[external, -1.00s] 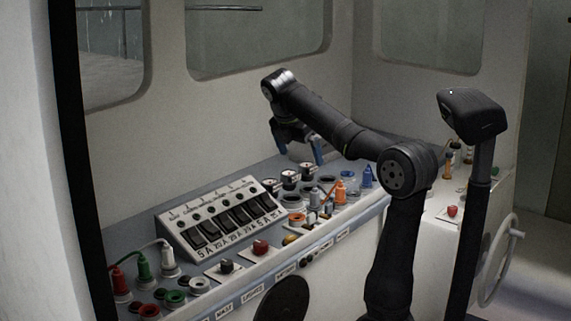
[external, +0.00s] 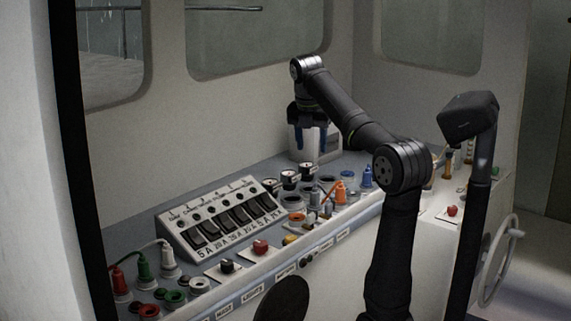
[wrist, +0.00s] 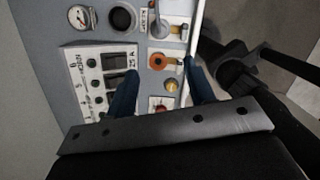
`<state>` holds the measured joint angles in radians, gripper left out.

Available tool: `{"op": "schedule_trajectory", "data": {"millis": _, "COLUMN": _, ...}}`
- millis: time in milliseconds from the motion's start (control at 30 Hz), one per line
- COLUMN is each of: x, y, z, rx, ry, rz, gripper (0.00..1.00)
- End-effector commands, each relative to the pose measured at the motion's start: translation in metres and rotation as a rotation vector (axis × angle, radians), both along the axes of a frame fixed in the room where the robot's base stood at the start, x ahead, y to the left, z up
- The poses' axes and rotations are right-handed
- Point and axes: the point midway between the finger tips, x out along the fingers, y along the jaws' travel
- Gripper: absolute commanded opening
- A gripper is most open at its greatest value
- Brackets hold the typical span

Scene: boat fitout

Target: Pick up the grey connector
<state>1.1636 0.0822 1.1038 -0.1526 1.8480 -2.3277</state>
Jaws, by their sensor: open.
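Small upright grey pieces (external: 314,198) stand on the console beside the orange connector; they are too small to tell surely which is the grey connector. A pale grey-white connector (external: 169,260) with a cable stands at the console's left end. My gripper (external: 310,149) is open and empty, its blue fingers pointing down above the back of the console, apart from these pieces. In the wrist view, my gripper (wrist: 160,68) has its fingers spread over the panel, with an orange-ringed socket (wrist: 158,62) between them in the picture.
The orange connector (external: 341,191) and a blue connector (external: 367,177) stand to the right. A sloped breaker panel (external: 222,217) is at left. A pale box (external: 328,146) stands behind my gripper. A black-topped post (external: 468,116) rises at right.

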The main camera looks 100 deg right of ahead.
Motion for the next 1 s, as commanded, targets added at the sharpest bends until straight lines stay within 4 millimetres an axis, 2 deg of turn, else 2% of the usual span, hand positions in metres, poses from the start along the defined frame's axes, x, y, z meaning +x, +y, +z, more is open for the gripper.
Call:
{"op": "schedule_trajectory", "data": {"millis": 167, "x": -0.007, "y": -0.004, "z": -0.001, "rx": 0.021, "ry": -0.028, "rz": 0.064, "gripper": 0.49}}
{"op": "schedule_trajectory", "data": {"millis": 267, "x": -0.008, "y": -0.006, "z": -0.015, "rx": 0.023, "ry": -0.028, "rz": 0.068, "gripper": 0.49}}
{"op": "schedule_trajectory", "data": {"millis": 500, "x": -0.011, "y": -0.013, "z": -0.067, "rx": 0.024, "ry": -0.027, "rz": 0.065, "gripper": 0.49}}
{"op": "schedule_trajectory", "data": {"millis": 700, "x": -0.013, "y": -0.018, "z": -0.104, "rx": 0.023, "ry": -0.026, "rz": 0.065, "gripper": 0.49}}
{"op": "schedule_trajectory", "data": {"millis": 1000, "x": -0.014, "y": -0.021, "z": -0.127, "rx": 0.021, "ry": -0.027, "rz": 0.065, "gripper": 0.49}}
